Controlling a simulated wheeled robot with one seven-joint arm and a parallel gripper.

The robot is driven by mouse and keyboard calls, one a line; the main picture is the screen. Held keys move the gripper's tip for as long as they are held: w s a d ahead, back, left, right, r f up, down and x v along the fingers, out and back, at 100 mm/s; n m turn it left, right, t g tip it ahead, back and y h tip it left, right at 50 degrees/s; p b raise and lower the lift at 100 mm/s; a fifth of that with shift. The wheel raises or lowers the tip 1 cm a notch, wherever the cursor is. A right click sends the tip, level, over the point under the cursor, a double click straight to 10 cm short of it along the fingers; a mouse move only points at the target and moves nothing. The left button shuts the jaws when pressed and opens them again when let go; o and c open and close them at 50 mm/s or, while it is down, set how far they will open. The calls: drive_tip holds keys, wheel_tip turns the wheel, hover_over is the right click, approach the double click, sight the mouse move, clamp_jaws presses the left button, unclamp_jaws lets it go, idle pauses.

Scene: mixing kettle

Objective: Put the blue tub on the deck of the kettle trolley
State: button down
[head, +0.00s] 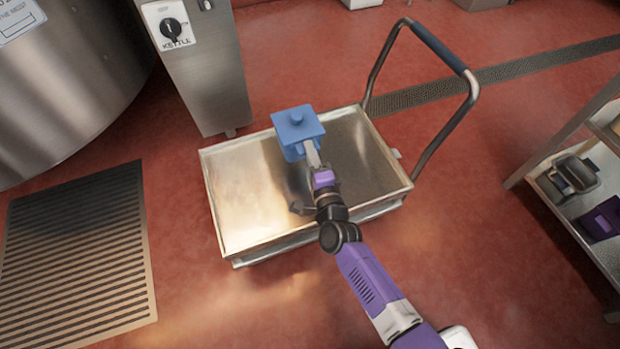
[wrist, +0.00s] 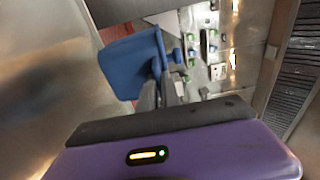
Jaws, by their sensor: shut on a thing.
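The blue tub (head: 297,127), with a square lid and a round knob on top, is held by my gripper (head: 311,152) over the far half of the kettle trolley's deck (head: 245,205). The tub looks upright; I cannot tell whether its base touches the deck. In the wrist view the tub (wrist: 132,66) is beyond my fingers (wrist: 163,80), which are closed on its near side. The trolley deck is a shallow metal tray with a raised rim, and nothing else shows on it. My arm hides part of the deck's near right side.
The trolley's bent handle (head: 470,95) rises at the right. A control cabinet (head: 200,70) and a large steel kettle (head: 60,80) stand at the back left. A floor grate (head: 78,255) lies at left. A shelf rack (head: 545,185) holding items stands at right. The deck's left half is clear.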

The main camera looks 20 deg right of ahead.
wheel_tip(320, 180, down, 10)
drive_tip(key=b, duration=0.5)
drive_tip(key=shift+r, duration=0.15)
drive_tip(key=shift+b, duration=0.3)
drive_tip(key=c, duration=1.6)
unclamp_jaws()
drive_tip(key=shift+f, duration=0.3)
drive_tip(key=shift+o, duration=0.2)
drive_tip(key=shift+r+p, duration=0.25)
drive_tip(key=shift+p, duration=0.05)
drive_tip(key=s+p, duration=0.1)
drive_tip(key=s, duration=0.3)
drive_tip(key=s+p, duration=0.1)
drive_tip(key=s, duration=0.3)
drive_tip(key=s+a+p, duration=0.1)
drive_tip(key=s, duration=0.3)
drive_tip(key=shift+a+f, duration=0.1)
drive_tip(key=shift+f, duration=0.05)
